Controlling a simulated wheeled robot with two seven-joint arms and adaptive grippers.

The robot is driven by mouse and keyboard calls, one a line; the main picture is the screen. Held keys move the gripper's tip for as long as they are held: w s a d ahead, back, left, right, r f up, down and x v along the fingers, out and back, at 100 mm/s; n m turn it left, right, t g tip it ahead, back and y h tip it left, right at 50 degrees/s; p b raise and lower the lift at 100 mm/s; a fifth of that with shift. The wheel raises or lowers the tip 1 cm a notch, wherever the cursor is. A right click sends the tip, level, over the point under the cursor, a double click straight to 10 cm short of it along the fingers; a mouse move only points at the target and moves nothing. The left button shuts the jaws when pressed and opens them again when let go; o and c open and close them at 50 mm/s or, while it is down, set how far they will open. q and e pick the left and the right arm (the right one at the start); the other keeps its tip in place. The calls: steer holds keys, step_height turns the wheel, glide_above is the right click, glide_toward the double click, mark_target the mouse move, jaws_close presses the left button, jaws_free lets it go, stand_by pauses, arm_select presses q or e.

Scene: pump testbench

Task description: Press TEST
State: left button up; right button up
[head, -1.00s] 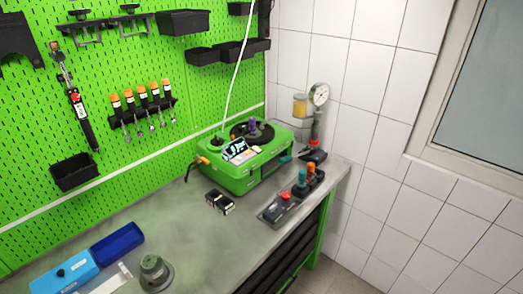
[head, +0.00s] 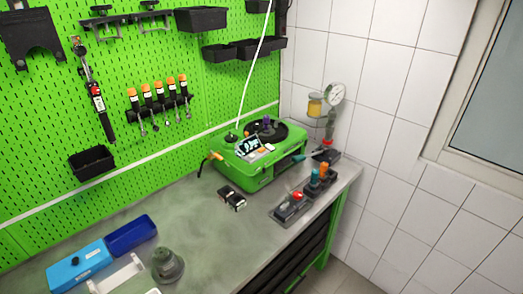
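A green test unit (head: 240,178) stands on the far part of the grey bench. It has a tilted lit display (head: 249,145), small light keys beside it and a dark round top (head: 268,133). A grey control panel (head: 278,213) lies in front of it, to the right, near the bench edge. The panel carries a red button (head: 297,196), a teal knob (head: 315,176) and an orange knob (head: 324,168). No TEST label is readable at this size. Neither of my grippers is in view.
A small black block pair (head: 232,198) lies before the unit. A blue case (head: 78,262), a dark blue tray (head: 131,235) and a grey-green round piece (head: 167,264) are at the near left. A pressure gauge (head: 335,94) stands behind. The middle bench is mostly clear.

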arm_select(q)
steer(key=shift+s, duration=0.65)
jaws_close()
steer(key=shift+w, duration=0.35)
